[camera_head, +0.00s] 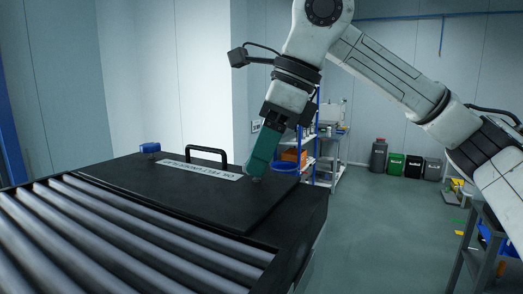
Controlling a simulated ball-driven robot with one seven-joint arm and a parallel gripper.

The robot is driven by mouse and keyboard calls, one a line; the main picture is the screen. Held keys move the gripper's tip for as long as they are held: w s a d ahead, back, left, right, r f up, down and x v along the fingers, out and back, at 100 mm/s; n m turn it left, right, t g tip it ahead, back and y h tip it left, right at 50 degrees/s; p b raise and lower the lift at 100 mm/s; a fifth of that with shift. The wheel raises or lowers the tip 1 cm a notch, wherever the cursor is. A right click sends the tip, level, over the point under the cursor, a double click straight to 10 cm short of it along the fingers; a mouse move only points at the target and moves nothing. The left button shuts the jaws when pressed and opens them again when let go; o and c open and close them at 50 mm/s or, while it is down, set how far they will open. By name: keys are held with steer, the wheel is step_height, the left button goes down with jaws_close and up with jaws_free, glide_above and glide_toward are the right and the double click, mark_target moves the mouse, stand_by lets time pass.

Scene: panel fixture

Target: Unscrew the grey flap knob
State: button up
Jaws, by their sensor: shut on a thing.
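A black flap (190,192) lies flat on top of a dark fixture, with a black bar handle (207,151) and a white label strip (198,169). My gripper (257,176) points down at the flap's right end, just past the label. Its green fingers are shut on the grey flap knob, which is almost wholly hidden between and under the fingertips. I cannot tell how far the knob is turned.
A blue knob (150,148) stands at the flap's far left corner. Grey conveyor rollers (120,240) fill the near left. A shelf with an orange box (293,156), several bins (396,165) and a workbench (480,235) stand beyond. Open floor lies right of the fixture.

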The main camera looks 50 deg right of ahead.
steer(key=n+g, duration=0.1)
steer(key=n, duration=0.1)
steer(key=n+y+p, duration=0.1)
steer(key=n, duration=0.2)
steer(key=shift+w+d+r+n+g, duration=0.1)
steer(key=shift+w+n+g, duration=0.1)
steer(key=shift+n+g, duration=0.15)
steer(key=n+g+p, duration=0.1)
steer(key=n, duration=0.1)
steer(key=n+g+y+p, duration=0.1)
steer(key=n, duration=0.2)
steer(key=shift+w+d, duration=0.1)
steer(key=shift+w, duration=0.1)
steer(key=n+g+p, duration=0.1)
steer(key=n+p, duration=0.1)
steer(key=n+g+p, duration=0.1)
steer(key=n+p, duration=0.1)
steer(key=n, duration=0.1)
steer(key=shift+w+r+n+h, duration=0.15)
steer(key=shift+n+h, duration=0.2)
steer(key=shift+h, duration=0.05)
steer(key=shift+w+f+n+g+h+p, duration=0.1)
steer(key=shift+n+g+h+p, duration=0.25)
steer(key=shift+n, duration=0.8)
steer(key=shift+w+f+n+g+h+p, duration=0.15)
steer(key=shift+n+g+p, duration=0.4)
steer(key=shift+n, duration=0.6)
steer(key=shift+s, duration=0.1)
steer(key=o, duration=1.1)
steer(key=shift+c, duration=0.2)
